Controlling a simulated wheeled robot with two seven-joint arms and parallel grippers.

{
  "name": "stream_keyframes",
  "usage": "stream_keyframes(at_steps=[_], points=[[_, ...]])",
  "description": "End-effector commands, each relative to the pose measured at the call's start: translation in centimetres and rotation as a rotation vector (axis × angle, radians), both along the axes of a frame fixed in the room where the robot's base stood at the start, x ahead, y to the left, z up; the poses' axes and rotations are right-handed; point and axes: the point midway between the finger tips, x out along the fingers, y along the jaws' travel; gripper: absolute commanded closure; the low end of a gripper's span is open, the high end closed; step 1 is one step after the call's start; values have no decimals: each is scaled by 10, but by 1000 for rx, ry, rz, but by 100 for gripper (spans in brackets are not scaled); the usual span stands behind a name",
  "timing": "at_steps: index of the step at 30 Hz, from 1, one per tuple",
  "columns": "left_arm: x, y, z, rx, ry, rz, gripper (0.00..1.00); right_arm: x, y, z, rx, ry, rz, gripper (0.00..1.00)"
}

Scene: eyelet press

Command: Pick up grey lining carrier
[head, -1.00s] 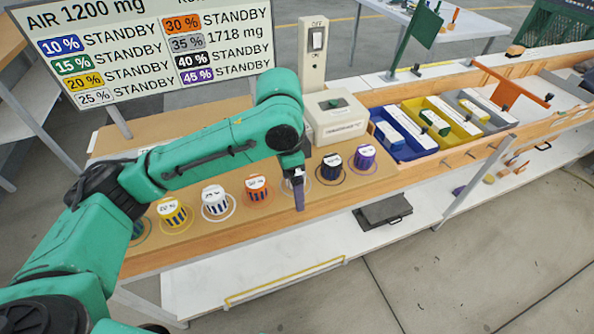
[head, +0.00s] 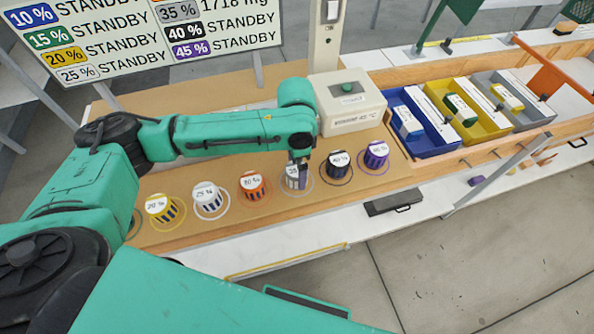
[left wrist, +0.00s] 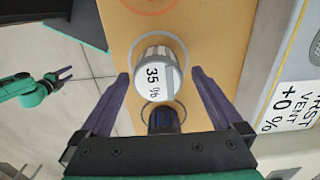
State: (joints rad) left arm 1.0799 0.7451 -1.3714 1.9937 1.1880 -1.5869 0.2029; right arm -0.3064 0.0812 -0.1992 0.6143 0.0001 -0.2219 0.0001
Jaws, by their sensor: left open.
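The grey lining carrier (head: 290,178) is a small cup with a white lid marked 35 %, upright on its ringed spot in the row on the bench. It also shows in the left wrist view (left wrist: 155,80). My left gripper (head: 300,178) is right at it from above and partly hides it in the head view. In the left wrist view its two fingers (left wrist: 160,74) are spread wide, one on each side of the carrier, with gaps between. My right gripper (left wrist: 66,74) shows small at the left of the left wrist view, its fingers apart and empty.
The orange carrier (head: 252,186) and the black carrier (head: 337,164) stand close on either side. The purple carrier (head: 376,155) is further right. A cream press box (head: 347,104) stands behind. Blue (head: 436,140), yellow and grey bins sit at the right.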

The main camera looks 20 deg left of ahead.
Motion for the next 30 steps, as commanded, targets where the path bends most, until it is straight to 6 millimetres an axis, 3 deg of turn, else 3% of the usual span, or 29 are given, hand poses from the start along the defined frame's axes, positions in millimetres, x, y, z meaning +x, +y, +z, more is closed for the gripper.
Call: stream_keyframes(at_steps=[4,11,14,18,26,30], points=[[-1,0,-25,1,3,0,0,20,2,9,4,-34,1,50],[0,-1,-32,0,0,-1,0,11,2,7,3,-20,1,50],[0,-1,-32,0,0,-1,31,7,2,7,4,-12,0,50],[0,-1,-32,0,0,-1,84,6,2,7,4,-12,0,50],[0,-1,-30,-1,-1,-1,87,6,2,7,4,-10,1,50],[1,-1,-19,-2,-1,0,87,6,2,6,4,-11,1,50]])
